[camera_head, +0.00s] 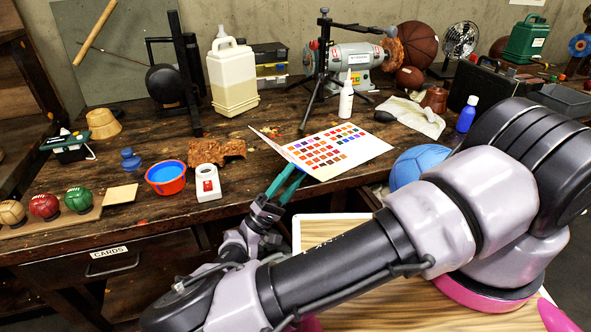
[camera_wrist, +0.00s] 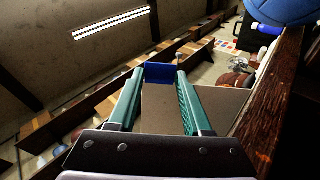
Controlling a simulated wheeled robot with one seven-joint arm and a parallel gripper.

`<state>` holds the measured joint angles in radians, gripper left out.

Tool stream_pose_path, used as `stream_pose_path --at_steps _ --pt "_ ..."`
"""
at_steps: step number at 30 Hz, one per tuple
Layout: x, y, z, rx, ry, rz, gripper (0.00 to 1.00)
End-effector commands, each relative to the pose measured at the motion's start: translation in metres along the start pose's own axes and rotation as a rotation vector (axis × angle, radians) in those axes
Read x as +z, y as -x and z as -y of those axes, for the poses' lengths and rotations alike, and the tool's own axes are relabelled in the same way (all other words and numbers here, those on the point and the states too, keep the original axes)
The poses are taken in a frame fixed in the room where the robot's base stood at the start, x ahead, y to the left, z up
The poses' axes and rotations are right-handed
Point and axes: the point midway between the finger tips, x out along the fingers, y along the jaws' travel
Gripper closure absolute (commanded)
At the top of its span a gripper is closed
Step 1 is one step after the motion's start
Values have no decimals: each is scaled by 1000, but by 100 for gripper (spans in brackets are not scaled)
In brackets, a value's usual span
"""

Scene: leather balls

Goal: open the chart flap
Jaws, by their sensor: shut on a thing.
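The colour chart (camera_head: 345,160) is a white card with rows of coloured squares, at the front edge of the workbench. Its left edge looks raised off the wood. My gripper (camera_head: 291,176) reaches up from below to its front edge. In the wrist view the two teal fingers (camera_wrist: 162,80) stand apart with a blue tab (camera_wrist: 160,70) between their tips. A plain brownish panel (camera_wrist: 165,108), apparently the chart flap, spreads beyond and between the fingers. My gripper is shut on the tab.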

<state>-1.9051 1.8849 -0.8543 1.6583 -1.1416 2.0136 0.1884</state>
Motion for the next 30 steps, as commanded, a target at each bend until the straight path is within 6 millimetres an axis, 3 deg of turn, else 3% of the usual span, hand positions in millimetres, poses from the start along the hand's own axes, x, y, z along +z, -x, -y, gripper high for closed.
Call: stream_pose_path --at_steps 20,21,22,23,30 --pt "1 8 2 55 1 4 100" --pt "1 8 2 55 1 4 35" --pt "1 8 2 55 1 4 24" --pt "1 8 2 55 1 3 20" --pt "0 8 2 55 1 2 20"
